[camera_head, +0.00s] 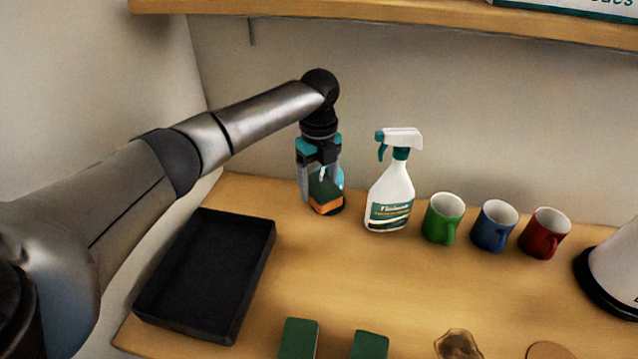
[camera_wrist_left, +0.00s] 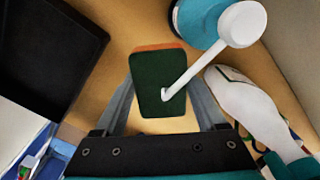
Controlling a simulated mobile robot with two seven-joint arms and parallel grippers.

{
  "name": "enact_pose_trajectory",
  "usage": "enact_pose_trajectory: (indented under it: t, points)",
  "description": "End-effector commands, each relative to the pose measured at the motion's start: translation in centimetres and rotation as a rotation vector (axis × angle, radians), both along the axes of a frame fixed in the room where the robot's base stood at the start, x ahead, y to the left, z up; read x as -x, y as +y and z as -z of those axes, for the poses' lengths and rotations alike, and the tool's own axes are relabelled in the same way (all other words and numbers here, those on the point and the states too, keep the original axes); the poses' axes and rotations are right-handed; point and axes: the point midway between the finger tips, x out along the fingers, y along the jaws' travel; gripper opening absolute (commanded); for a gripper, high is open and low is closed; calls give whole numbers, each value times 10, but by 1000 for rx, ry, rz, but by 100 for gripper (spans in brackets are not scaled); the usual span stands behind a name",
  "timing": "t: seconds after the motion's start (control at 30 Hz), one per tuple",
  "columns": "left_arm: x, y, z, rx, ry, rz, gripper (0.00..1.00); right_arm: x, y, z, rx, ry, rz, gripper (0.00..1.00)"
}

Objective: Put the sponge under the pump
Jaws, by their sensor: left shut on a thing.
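My left gripper (camera_head: 322,196) is at the back of the table, pointing down, shut on a sponge with a dark green top and orange lower layer (camera_head: 326,204). The sponge lies between the fingers in the left wrist view (camera_wrist_left: 158,78). The pump bottle, teal with a white head and long spout (camera_wrist_left: 208,18), stands just beyond the sponge there. Its spout reaches across the sponge's green top in that view. In the head view the pump (camera_head: 341,177) is mostly hidden behind my gripper. I cannot tell whether the sponge touches the table. My right gripper is not in view.
A white spray bottle (camera_head: 391,195) stands close right of the gripper. Green (camera_head: 442,219), blue (camera_head: 493,226) and red (camera_head: 544,233) mugs follow. A black tray (camera_head: 207,275) is at left. Two green blocks (camera_head: 298,338) are in front. The table middle is clear.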

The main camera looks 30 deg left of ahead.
Motion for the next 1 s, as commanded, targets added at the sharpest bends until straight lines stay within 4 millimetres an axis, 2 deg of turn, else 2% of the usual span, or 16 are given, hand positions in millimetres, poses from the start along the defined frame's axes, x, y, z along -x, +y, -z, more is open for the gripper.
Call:
enact_pose_trajectory:
  t: [0.1, 0.43, 0.8, 0.83, 1.0]
  points:
    - [-5, 1, 0, 0, -1, 0, 22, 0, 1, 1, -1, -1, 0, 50]
    - [-4, 1, 2, -1, -1, 1, 22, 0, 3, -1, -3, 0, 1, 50]
    - [-4, 1, 13, 0, 0, 0, 22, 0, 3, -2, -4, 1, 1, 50]
    - [-4, 1, 13, 0, -1, 0, 76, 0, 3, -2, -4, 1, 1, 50]
    - [-4, 1, 12, 0, -1, 0, 95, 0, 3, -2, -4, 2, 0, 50]
